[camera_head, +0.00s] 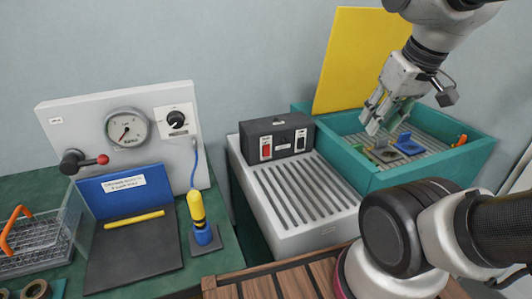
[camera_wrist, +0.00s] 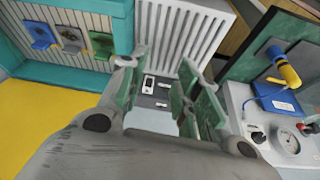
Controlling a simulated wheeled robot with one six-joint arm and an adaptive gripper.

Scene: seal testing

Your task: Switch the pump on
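A dark switch box (camera_head: 278,134) sits at the back of a pale ribbed unit (camera_head: 245,158). Its front has a red rocker switch (camera_head: 266,147) on the left and a black one (camera_head: 300,141) on the right. The labels are too small to read, so I cannot tell which one is the pump's. My gripper (camera_head: 381,108) is above the teal tray, to the right of the box and higher. In the wrist view my gripper (camera_wrist: 157,82) has its green fingers apart with nothing held. The dark box (camera_wrist: 156,91) shows beyond, between them, partly hidden.
The teal tray (camera_head: 480,160) holds blue, grey and green pieces, with a yellow panel (camera_head: 350,60) behind. On the left are a gauge panel (camera_head: 75,122) with knob and red-tipped lever, a yellow-blue tool (camera_head: 199,216) and a wire rack (camera_head: 35,250). Space above the ribbed unit is clear.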

